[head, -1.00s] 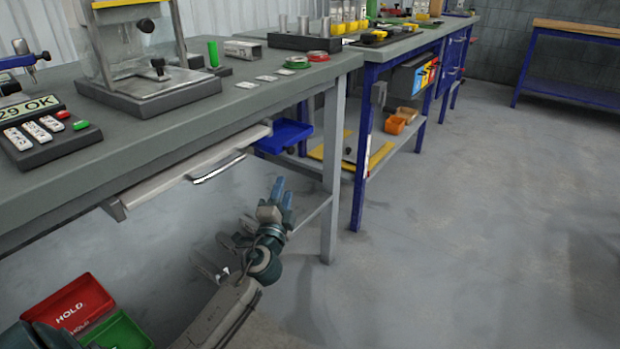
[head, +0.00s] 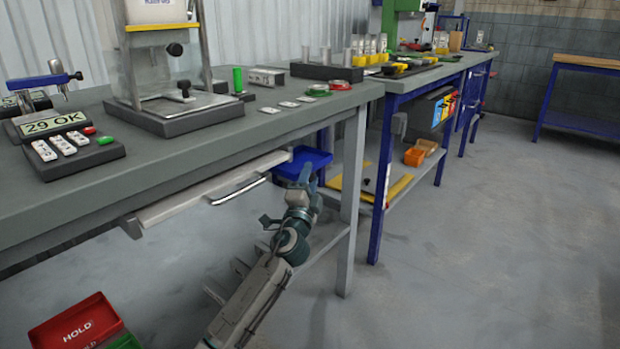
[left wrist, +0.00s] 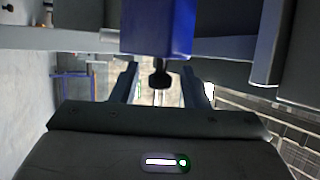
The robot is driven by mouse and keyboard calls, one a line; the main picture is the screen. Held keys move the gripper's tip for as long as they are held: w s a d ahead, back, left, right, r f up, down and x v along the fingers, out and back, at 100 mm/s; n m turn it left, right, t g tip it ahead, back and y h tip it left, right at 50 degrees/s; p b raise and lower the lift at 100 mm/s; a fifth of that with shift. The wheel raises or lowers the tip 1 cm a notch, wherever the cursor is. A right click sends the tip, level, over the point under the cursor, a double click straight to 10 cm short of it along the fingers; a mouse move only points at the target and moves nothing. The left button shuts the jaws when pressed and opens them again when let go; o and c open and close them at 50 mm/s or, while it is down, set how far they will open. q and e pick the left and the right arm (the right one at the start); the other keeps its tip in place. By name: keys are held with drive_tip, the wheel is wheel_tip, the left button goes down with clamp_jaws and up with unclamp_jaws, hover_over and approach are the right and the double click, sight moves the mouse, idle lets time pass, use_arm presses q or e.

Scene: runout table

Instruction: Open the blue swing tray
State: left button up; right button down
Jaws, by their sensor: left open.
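The blue swing tray (head: 312,156) sits under the grey table top, at the right end of the drawer. In the left wrist view the blue tray (left wrist: 157,32) fills the top middle, with a dark knob (left wrist: 160,76) hanging below its near edge. My left gripper (head: 306,174) is right at the tray's front in the head view. In the left wrist view my left gripper (left wrist: 165,84) is open, its two fingers on either side of the knob with gaps to both. Whether it touches the tray is hard to tell. My right gripper is not in view.
A drawer with a metal handle (head: 238,191) is left of the tray. A grey table leg (head: 351,200) stands close to the right of my left arm. Red HOLD bin (head: 75,325) is at bottom left. Open floor lies to the right.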

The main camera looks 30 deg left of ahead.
use_arm(q)
drive_tip(key=shift+w+r, duration=0.1)
drive_tip(key=shift+w, duration=0.05)
drive_tip(key=shift+c, duration=0.2)
clamp_jaws()
